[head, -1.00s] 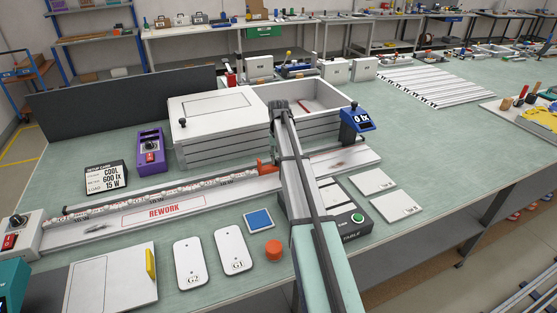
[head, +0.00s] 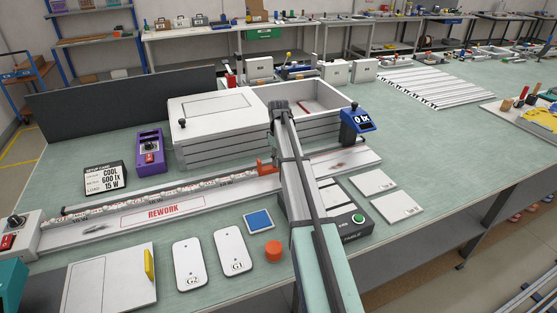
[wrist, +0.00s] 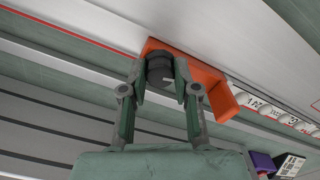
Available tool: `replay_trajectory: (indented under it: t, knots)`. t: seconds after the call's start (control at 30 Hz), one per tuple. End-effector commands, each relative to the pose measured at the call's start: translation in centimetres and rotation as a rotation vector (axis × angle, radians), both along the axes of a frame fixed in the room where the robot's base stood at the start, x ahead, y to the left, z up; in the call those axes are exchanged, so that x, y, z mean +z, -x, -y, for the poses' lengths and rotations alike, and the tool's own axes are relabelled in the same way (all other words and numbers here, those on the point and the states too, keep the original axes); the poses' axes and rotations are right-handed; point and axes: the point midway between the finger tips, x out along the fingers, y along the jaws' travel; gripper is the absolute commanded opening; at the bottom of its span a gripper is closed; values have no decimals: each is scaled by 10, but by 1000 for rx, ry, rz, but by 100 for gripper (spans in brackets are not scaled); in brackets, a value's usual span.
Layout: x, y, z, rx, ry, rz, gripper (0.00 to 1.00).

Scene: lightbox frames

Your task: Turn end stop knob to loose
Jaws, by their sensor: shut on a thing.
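The orange end stop (head: 266,167) sits on the long pale rail at the right end of a row of small round pieces; it also shows in the wrist view (wrist: 207,76). My gripper (wrist: 161,84) is shut on the knob, with one finger on each side. The knob's lower part is hidden between the fingers. In the head view my arm hides the gripper and the knob. I cannot read any loose or tight marking.
A white lidded box (head: 222,122) and an open bin (head: 325,103) stand behind the rail. A blue lux meter (head: 358,121) stands to the right. A purple control box (head: 150,152) is at left. An orange cap (head: 273,250) and white plates lie in front.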

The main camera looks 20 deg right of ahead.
Motion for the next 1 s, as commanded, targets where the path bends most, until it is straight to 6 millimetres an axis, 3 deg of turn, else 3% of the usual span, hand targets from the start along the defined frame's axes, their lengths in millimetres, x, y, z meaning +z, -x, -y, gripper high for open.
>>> replay_trajectory:
  t: [0.67, 0.7, 0.73, 0.77, 1.0]
  knots:
    - [-1, 1, 0, 67, 0, -4, 0]
    - [-1, 1, 0, 67, 0, -4, 41]
    - [-1, 1, 0, 67, 0, -4, 51]
    - [-1, 1, 0, 67, 0, -4, 55]
    - [0, 0, 0, 67, 0, -1, 55]
